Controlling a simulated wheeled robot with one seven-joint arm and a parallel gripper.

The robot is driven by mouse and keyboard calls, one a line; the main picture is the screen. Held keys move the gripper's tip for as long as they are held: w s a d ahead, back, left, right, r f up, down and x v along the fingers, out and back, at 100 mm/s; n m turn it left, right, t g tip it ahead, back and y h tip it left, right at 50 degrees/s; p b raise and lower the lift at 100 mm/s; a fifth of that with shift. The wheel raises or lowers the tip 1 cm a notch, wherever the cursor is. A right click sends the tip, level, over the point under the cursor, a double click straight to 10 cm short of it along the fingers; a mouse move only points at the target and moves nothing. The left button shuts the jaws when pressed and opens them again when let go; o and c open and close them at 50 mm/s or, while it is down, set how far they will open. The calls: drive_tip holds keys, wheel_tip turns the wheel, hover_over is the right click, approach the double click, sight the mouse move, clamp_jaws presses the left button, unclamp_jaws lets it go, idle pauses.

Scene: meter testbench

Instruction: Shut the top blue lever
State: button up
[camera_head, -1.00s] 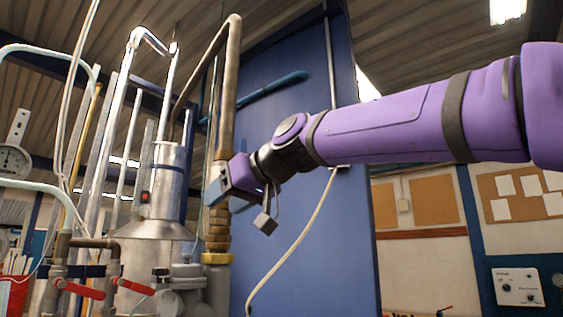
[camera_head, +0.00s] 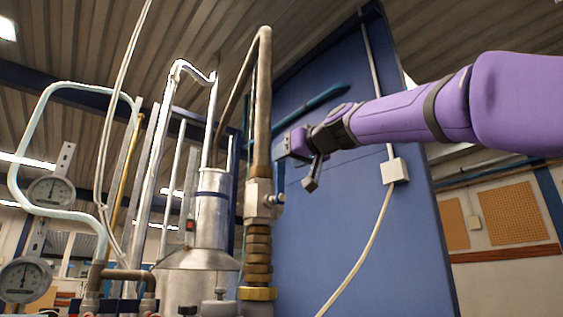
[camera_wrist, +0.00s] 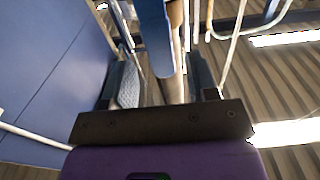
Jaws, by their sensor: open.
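A long blue lever (camera_head: 315,104) slopes up to the right from behind the brown pipe (camera_head: 262,105), against the blue panel. My gripper (camera_head: 284,147) is just below it, beside the pipe. In the wrist view my gripper (camera_wrist: 165,88) is open, with one finger on each side. A blue bar with a rounded end (camera_wrist: 154,38) shows between the fingers, close to the camera; I cannot tell whether it touches them. A silver valve (camera_head: 260,200) with a small blue handle (camera_head: 280,178) sits on the pipe below my gripper.
A blue panel (camera_head: 360,230) stands behind, with a white junction box (camera_head: 395,171) and cable. Pressure gauges (camera_head: 50,192), pale tubing and a metal vessel (camera_head: 208,235) crowd the left. The space in front of the panel, below my arm, looks clear.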

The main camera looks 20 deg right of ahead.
sight(280, 176)
drive_tip(key=shift+x, duration=1.65)
drive_tip(key=shift+a, duration=0.1)
clamp_jaws()
